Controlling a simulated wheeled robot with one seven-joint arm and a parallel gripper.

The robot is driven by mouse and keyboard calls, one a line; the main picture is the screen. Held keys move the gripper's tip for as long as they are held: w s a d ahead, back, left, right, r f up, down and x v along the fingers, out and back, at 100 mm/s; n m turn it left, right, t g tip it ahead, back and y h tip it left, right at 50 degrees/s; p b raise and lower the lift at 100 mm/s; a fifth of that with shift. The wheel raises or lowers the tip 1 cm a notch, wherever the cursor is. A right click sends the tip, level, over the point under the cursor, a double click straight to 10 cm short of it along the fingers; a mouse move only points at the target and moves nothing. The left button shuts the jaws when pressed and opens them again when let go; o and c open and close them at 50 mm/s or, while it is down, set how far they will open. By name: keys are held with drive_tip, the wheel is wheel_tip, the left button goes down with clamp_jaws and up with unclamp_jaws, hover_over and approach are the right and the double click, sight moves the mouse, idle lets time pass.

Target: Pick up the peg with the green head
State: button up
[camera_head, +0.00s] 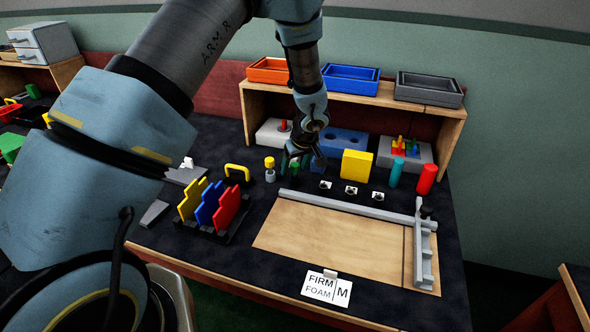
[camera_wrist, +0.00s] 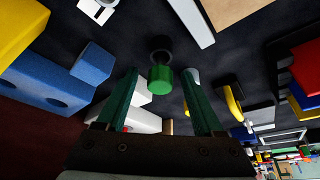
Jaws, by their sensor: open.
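The peg with the green head (camera_wrist: 160,79) shows in the wrist view, its green end toward the camera and a dark round part (camera_wrist: 160,52) beyond it. My gripper (camera_wrist: 160,90) is open, one dark green finger on each side of the green head with visible gaps. I cannot tell how deep between the fingertips the head lies.
A yellow block (camera_head: 356,165) and a blue block with holes (camera_head: 343,142) stand to the right. A rack of coloured plates (camera_head: 211,207) and a yellow handle (camera_head: 237,170) are to the left. A wooden board (camera_head: 325,241) lies in front; a shelf (camera_head: 380,98) with trays is behind.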

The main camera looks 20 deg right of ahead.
drive_tip(key=shift+c, duration=0.4)
clamp_jaws()
drive_tip(key=shift+r, duration=0.1)
